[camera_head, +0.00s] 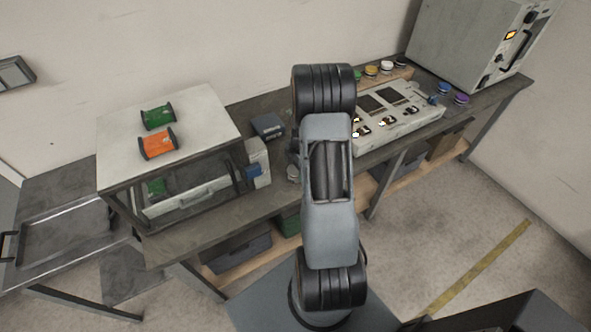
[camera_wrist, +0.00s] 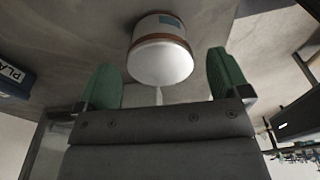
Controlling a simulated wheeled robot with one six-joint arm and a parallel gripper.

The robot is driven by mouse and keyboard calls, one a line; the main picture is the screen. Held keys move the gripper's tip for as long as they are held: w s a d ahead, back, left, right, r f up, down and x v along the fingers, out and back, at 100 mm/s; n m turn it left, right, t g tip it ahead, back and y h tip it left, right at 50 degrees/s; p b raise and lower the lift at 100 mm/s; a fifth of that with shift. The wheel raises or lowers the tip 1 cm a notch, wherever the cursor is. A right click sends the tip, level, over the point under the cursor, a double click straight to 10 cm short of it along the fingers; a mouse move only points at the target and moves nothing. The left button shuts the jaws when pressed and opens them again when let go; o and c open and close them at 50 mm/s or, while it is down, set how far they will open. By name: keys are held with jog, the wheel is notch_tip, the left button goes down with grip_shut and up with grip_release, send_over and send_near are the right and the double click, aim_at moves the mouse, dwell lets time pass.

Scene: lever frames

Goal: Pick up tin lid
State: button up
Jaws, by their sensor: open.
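I cannot tell whether anything touches. In the head view a small part of the tin (camera_head: 293,172) shows on the bench, left of my arm; my arm hides most of the gripper.
The workbench (camera_head: 205,228) carries a raised shelf with a green spool (camera_head: 158,117) and an orange spool (camera_head: 157,143). A white carton (camera_head: 258,162) and a dark box (camera_head: 268,127) stand left of my arm. A control panel (camera_head: 398,114) and several small jars are to the right.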

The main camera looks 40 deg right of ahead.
jog(key=shift+f, duration=0.3)
jog(key=c, duration=1)
